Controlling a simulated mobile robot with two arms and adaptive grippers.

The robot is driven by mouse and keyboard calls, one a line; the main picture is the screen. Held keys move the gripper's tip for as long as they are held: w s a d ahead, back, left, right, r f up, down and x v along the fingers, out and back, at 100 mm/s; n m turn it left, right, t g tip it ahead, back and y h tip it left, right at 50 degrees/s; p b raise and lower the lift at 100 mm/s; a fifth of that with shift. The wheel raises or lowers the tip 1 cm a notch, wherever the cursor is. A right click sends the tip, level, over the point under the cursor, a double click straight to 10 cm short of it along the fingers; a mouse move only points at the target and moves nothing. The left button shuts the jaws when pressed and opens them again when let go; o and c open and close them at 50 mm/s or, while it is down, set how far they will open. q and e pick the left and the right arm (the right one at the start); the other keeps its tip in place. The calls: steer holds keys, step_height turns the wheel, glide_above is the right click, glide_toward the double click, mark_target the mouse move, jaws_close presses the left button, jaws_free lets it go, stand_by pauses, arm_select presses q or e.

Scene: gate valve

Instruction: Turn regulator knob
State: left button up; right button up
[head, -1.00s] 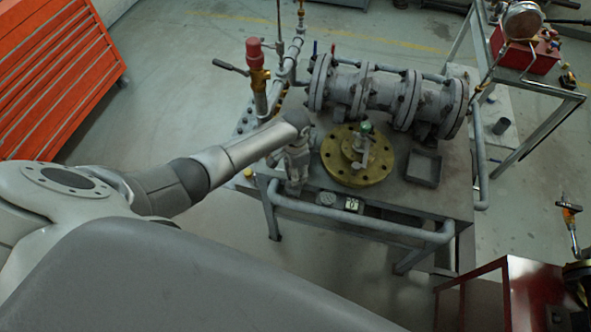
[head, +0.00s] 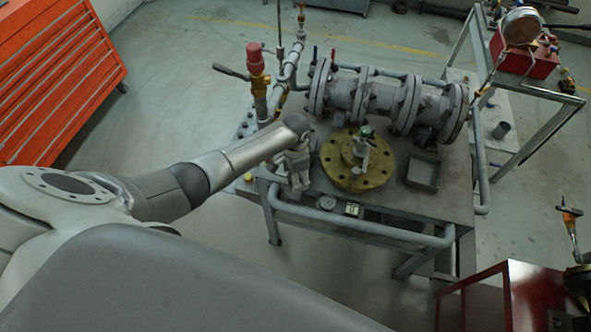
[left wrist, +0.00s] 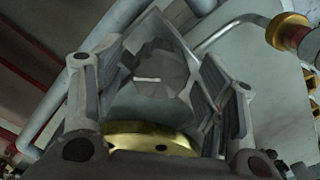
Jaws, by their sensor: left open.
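My left gripper (head: 299,184) is open and points down over the left front of the grey test table, left of the brass flange (head: 338,177). In the left wrist view its two fingers (left wrist: 158,95) stand apart. A grey faceted piece (left wrist: 152,88) with a short white mark shows between them; I cannot tell if it is the regulator knob or whether the fingers touch it. The brass flange is also low in that view (left wrist: 150,137). A red-topped brass valve (head: 256,60) stands behind my left wrist. My right gripper is not in view.
A large flanged grey pipe (head: 385,97) lies along the back of the table. A small grey tray (head: 423,174) is right of the flange. A tubular rail (head: 360,226) runs along the front, near small gauges. A red cabinet (head: 525,290) stands at lower right.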

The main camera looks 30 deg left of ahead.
arm_select(q)
step_height(320, 180, up, 12)
stand_by(0.5)
steer(key=shift+f, duration=0.1)
